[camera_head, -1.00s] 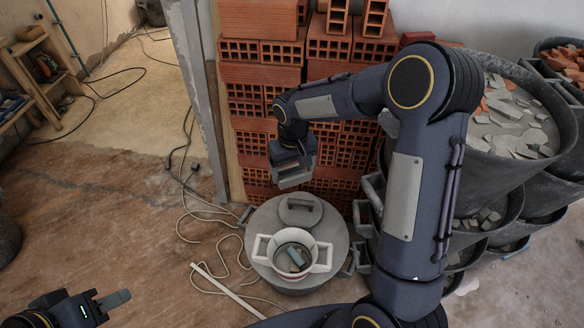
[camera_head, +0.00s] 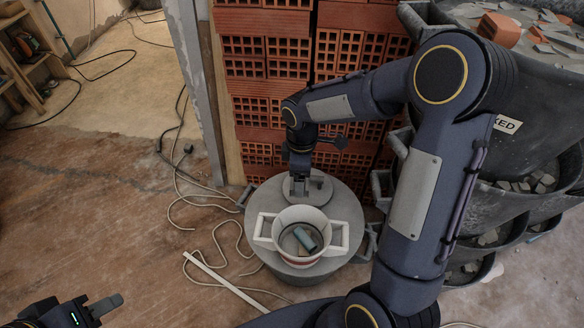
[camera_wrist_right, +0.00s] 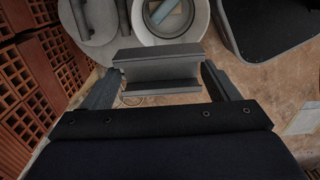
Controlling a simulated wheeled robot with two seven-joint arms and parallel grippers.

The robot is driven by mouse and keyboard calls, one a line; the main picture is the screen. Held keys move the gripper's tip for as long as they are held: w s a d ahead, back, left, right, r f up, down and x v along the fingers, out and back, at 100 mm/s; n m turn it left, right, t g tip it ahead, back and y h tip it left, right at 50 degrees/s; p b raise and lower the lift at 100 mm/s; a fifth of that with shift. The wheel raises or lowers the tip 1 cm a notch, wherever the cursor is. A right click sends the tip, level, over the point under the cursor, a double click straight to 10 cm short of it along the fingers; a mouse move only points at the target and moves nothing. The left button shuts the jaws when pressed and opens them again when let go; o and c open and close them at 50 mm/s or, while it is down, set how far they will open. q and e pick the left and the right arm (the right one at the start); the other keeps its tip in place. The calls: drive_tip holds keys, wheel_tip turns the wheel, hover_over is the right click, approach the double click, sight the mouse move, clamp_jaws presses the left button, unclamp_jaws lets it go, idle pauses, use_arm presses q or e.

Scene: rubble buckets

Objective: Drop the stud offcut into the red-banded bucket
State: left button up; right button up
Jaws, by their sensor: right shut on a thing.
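The stud offcut (camera_wrist_right: 158,72) is a short grey metal channel. In the right wrist view it lies between the fingers of my right gripper (camera_wrist_right: 162,84), which is shut on it. In the head view my right gripper (camera_head: 300,176) hangs by the round grey lid, just behind the bucket; the offcut is hard to tell apart there. The red-banded bucket (camera_head: 268,240) is white with two side handles and stands on a grey drum. It holds a blue-grey cylinder (camera_head: 305,238). The bucket also shows at the top of the wrist view (camera_wrist_right: 203,22). My left gripper (camera_head: 106,306) is at the lower left; its finger gap cannot be made out.
The drum top (camera_head: 345,203) carries the round grey lid (camera_head: 322,188) with a handle. Stacked red hollow bricks (camera_head: 262,70) stand behind. Dark rubble buckets (camera_head: 520,110) are stacked at right. Cables and a white strip (camera_head: 215,275) lie on the floor at left.

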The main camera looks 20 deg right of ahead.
use_arm(q)
wheel_tip(320, 180, down, 17)
drive_tip(key=b, duration=1.4)
drive_tip(key=shift+b, duration=0.3)
use_arm(e)
drive_tip(key=s+f+n, duration=0.1)
drive_tip(key=f+n, duration=0.2)
drive_tip(key=f, duration=0.5)
drive_tip(key=s+d+f+n, duration=0.1)
drive_tip(key=f+n, duration=0.3)
drive_tip(key=f, duration=0.5)
drive_tip(key=shift+s+d+n, duration=0.25)
drive_tip(key=shift+s+n, duration=0.05)
drive_tip(key=shift+s, duration=0.35)
drive_tip(key=o, duration=0.9)
use_arm(q)
wheel_tip(320, 180, up, 3)
drive_tip(key=p, duration=0.3)
use_arm(e)
wheel_tip(320, 180, up, 8)
drive_tip(key=shift+f, duration=0.15)
